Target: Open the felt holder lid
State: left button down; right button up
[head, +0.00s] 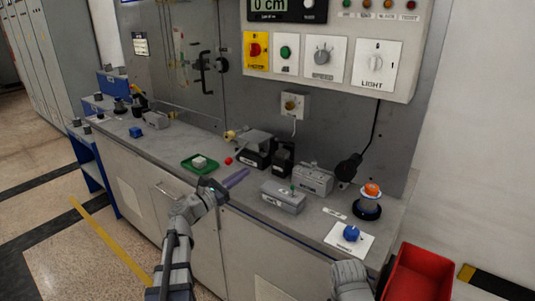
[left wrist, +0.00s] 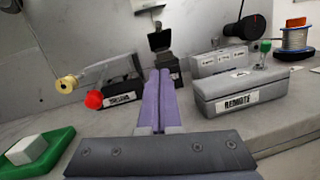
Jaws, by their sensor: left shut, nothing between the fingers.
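My left gripper (head: 243,174) has purple fingers pressed together with nothing between them. It is over the bench's front part and points toward the boxes at the back. In the left wrist view its fingertips (left wrist: 158,74) overlap the lower part of a small black holder (left wrist: 161,42). This holder has an upright dark part on top that looks like a raised lid; I cannot tell for sure. It also shows in the head view (head: 283,157). I cannot read a felt label on it. Whether the fingers touch it is unclear. My right gripper's fingers are out of view.
A grey lidded box (left wrist: 242,92) with a green knob stands right of the fingers. A green tray (head: 200,163) holds a pale block at left. A red knob (left wrist: 94,99) is near a black-based box. A wire spool (head: 369,201) stands farther right. The bench front is mostly clear.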

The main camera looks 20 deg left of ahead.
pick_arm(q)
jog(key=p, duration=0.2)
send_near(283, 142)
jog(key=w+f, duration=0.1)
jog(key=w+a+f, duration=0.1)
jog(key=shift+w+f, duration=0.3)
jog(key=shift+f, duration=0.1)
jog(key=shift+w+d+r+p, duration=0.5)
jog(key=shift+w+r+p, duration=0.1)
jog(key=shift+r+p, duration=0.15)
jog(key=shift+w+d+r+p, duration=0.5)
jog(key=shift+w+r+p, duration=0.1)
jog(key=shift+r, duration=0.25)
jog(key=shift+s, duration=0.1)
